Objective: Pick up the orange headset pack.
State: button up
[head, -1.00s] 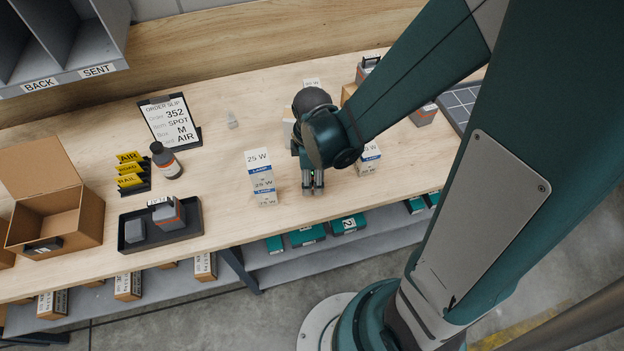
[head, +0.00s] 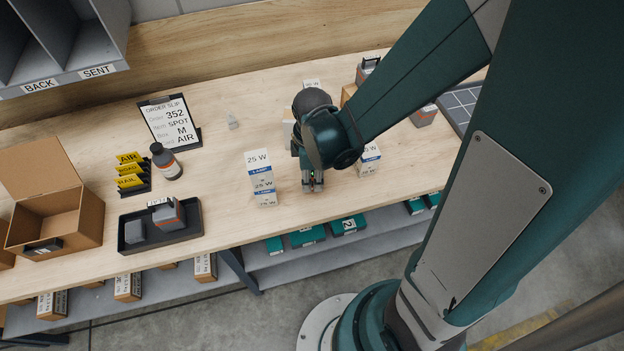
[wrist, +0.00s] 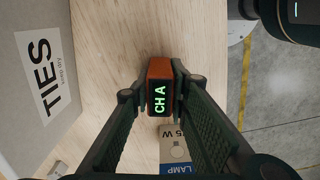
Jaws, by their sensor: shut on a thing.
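I cannot tell whether the pack is clear of the table.
A white and blue lamp box (head: 261,178) stands just left of my gripper, and another (head: 369,160) stands to its right. A grey box marked TIES (wrist: 40,85) is close by in the wrist view.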

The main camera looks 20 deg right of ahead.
jog(key=shift+r, duration=0.15)
jog(key=shift+r+p, duration=0.8)
jog(key=shift+r, duration=4.05)
